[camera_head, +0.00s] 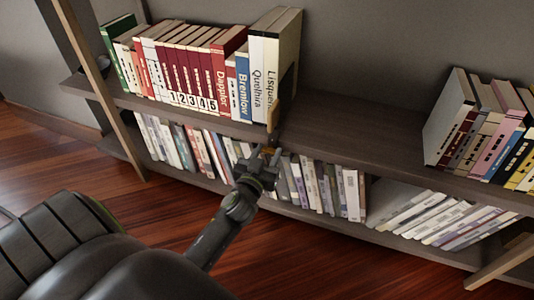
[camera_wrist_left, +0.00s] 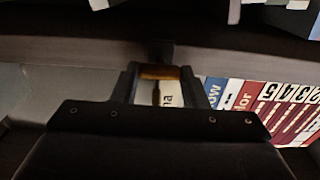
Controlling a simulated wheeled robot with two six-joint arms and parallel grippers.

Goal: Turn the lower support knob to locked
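My left gripper (camera_head: 264,157) is at the front of the bookcase, just below the upper shelf edge. Its two fingers stand apart, with a gap between them. A small tan support piece (camera_head: 273,115) stands at the shelf edge by the end of the upper book row, just above the gripper. In the left wrist view, a tan-brown piece (camera_wrist_left: 160,72) shows between the fingers of the left gripper (camera_wrist_left: 158,78); I cannot tell whether they touch it. No knob or lock mark can be made out clearly. My right gripper is not in view.
The upper shelf (camera_head: 330,135) holds a book row (camera_head: 190,70) at left and leaning books (camera_head: 485,130) at right, with bare board between. The lower shelf holds standing books (camera_head: 320,185) and slanted ones (camera_head: 440,215). Open wooden floor (camera_head: 290,260) lies in front.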

